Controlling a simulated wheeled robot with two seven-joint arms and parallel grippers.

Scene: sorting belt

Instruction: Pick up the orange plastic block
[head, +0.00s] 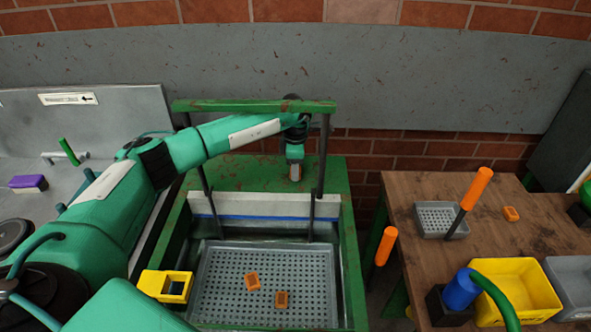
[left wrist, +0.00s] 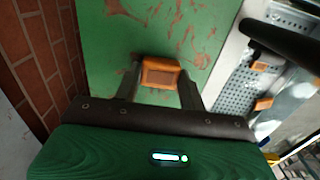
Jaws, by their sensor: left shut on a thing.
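My left gripper (head: 295,172) reaches over the green surface behind the grey tray and points down. In the left wrist view its two fingers are shut on an orange plastic block (left wrist: 160,76), which sits between the fingertips above the green surface. In the head view the held block is mostly hidden by the gripper. Two more orange blocks, one (head: 252,281) and another (head: 282,299), lie in the grey perforated tray (head: 318,262). Another orange block (head: 511,214) lies on the wooden table. My right gripper is not in view.
A green frame (head: 252,106) with upright posts stands around my left forearm. A yellow box (head: 165,286) sits at the tray's left edge.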

